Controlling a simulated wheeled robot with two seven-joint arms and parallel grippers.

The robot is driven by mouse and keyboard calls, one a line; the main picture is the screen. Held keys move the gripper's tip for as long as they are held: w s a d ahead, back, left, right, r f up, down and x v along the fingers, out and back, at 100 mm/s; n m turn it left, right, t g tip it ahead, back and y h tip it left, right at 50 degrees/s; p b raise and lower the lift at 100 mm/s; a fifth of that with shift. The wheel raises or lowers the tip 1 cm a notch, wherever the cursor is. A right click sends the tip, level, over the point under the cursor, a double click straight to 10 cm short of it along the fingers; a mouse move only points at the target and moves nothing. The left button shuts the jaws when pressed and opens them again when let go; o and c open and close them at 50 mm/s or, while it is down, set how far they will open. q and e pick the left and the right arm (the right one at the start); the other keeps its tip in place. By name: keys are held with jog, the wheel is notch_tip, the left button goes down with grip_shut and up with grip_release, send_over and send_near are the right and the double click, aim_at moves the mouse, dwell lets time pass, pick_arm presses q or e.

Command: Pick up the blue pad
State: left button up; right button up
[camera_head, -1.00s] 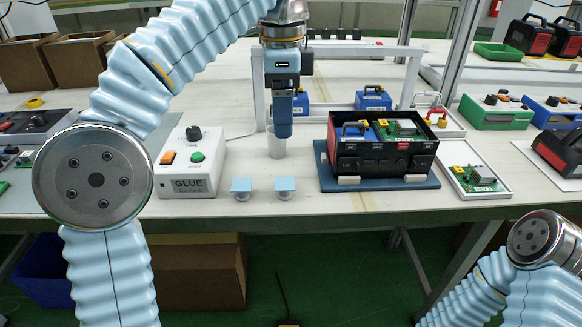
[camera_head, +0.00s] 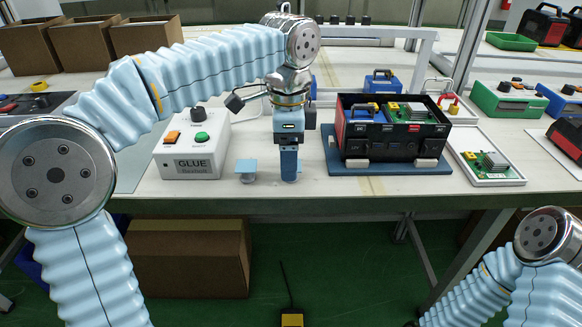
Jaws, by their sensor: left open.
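My right gripper is out of view; only my right arm shows at lower right.
The white glue box (camera_head: 189,150) stands to the left. A black case (camera_head: 393,130) on a blue base plate (camera_head: 352,170) stands close on the right. A white tray (camera_head: 506,177) with a circuit board lies farther right. The table's front edge is close.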

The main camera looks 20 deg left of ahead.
pick_arm(q)
jog(key=shift+f, duration=0.25)
dwell(0.6)
jog(key=c, duration=1.1)
